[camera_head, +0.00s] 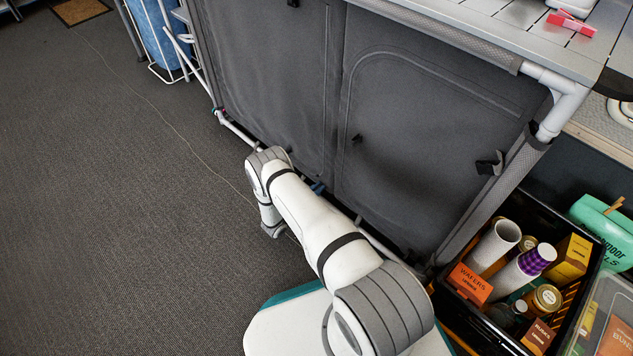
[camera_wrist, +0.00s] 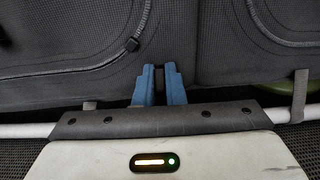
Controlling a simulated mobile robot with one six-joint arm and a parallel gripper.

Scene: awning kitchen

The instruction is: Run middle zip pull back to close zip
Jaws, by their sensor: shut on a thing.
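The grey fabric front (camera_head: 425,150) of the camp kitchen has two panels with curved zips. My gripper (camera_wrist: 158,72), with blue fingers, is low at the strip between the panels. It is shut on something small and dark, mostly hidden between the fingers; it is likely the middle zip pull. The fingers also show partly in the head view (camera_head: 318,187), behind my arm. A small black pull (camera_head: 357,138) hangs on the right panel in the head view.
A white frame rail (camera_wrist: 25,131) runs along the bottom of the front. A black clip (camera_head: 490,164) is at the right edge. A black crate (camera_head: 503,204) of groceries stands right of the unit. The floor (camera_head: 130,220) at left is mostly clear apart from a thin cord.

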